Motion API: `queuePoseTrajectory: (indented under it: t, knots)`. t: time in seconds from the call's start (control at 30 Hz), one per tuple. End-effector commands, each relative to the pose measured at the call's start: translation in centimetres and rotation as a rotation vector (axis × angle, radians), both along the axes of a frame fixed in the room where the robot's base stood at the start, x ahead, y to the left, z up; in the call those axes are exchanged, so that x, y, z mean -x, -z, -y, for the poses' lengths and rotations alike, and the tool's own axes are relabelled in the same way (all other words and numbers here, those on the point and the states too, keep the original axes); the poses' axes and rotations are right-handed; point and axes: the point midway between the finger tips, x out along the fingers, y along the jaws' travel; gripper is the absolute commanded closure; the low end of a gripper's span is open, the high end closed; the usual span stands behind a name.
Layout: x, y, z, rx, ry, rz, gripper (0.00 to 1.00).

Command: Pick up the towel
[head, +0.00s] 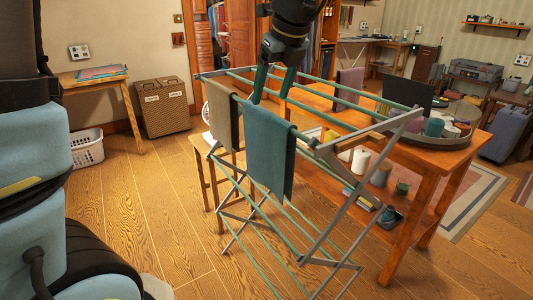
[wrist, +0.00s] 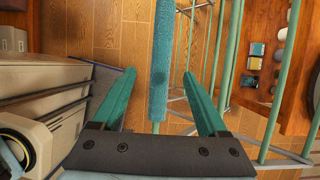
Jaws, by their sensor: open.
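A teal towel (head: 268,155) hangs folded over the bars of a drying rack (head: 335,160). My gripper (head: 270,103) points down just above the towel's top, with its fingers apart. In the wrist view the towel (wrist: 162,50) shows from above as a narrow teal strip. It runs between the open fingers of my gripper (wrist: 159,74), with a gap on each side. A grey-beige towel (head: 222,118) hangs to the left on the same rack, and a mauve one (head: 349,88) hangs farther back. The task does not say which towel is meant.
A wooden table (head: 455,155) with a round tray (head: 400,150) of cups stands to the right of the rack. A wooden stool (head: 200,150) stands close at its left. A hamper (head: 162,105) and white basket (head: 88,148) are at the left wall. Front floor is clear.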

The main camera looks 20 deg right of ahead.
Motion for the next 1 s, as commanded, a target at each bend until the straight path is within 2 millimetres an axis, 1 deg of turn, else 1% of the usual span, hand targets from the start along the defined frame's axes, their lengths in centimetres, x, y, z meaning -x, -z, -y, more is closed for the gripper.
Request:
queuePoseTrajectory:
  t: [0.2,0.3,0.47,0.57,0.73,0.83,1.0]
  knots:
    - [-1.2,3.1,-0.3,-0.004,0.001,-0.003,0.24]
    - [-1.7,4.2,-0.4,-0.003,0.001,-0.002,0.24]
    - [-2.0,5.1,-0.4,-0.002,0.000,-0.002,0.24]
    - [-2.3,6.2,-0.4,-0.004,-0.001,-0.003,0.24]
    - [-3.1,8.6,-0.5,-0.003,-0.002,-0.003,0.24]
    - [-3.5,9.4,-0.5,-0.001,-0.001,-0.002,0.24]
    - [-3.6,9.7,-0.5,0.001,-0.001,-0.001,0.24]
